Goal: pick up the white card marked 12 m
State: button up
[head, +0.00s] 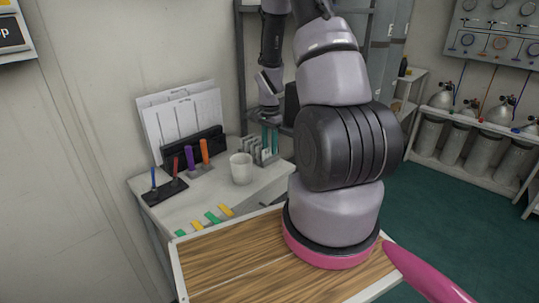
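I cannot make out a white card marked 12 m; no such marking is readable. Several small pale upright pieces stand in a rack (256,152) at the right of the white desk (215,188), and I cannot tell whether one is the card. My gripper (268,113) seems to hang at the end of the dark forearm, above and behind that rack.
A white mug (241,168) stands left of the rack. A pen holder (165,191), purple and orange upright items, and a black holder with paper sheets (182,122) are farther left. Coloured tabs (212,217) lie along the desk's front. Gas cylinders (498,110) stand at right.

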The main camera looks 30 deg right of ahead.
jog(key=shift+f, duration=0.5)
jog(key=shift+c, duration=0.3)
grip_shut()
